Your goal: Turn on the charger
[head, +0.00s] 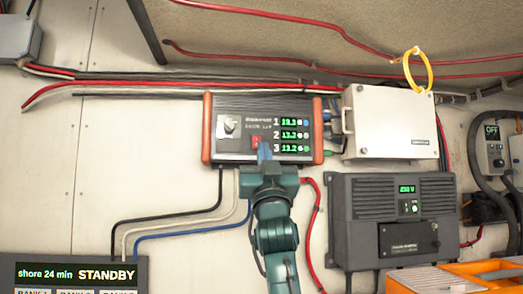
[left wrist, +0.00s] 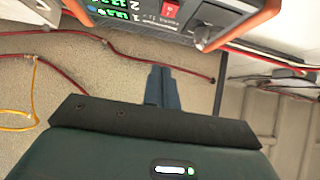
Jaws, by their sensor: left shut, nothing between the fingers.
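A dark unit with orange-red end caps (head: 243,103) is on the wall in the middle. In the left wrist view the gripper tips (left wrist: 161,72) point towards the unit's red switch (left wrist: 170,11) and knob (left wrist: 203,38). I cannot tell whether they touch it. My right gripper is out of view.
A white box (head: 388,122) with a yellow loop (head: 417,72) and a dark grey unit (head: 391,220) with a green display are at right. A display reading STANDBY (head: 80,274) is lower left. Cables run along the wall. An orange case (head: 460,278) is lower right.

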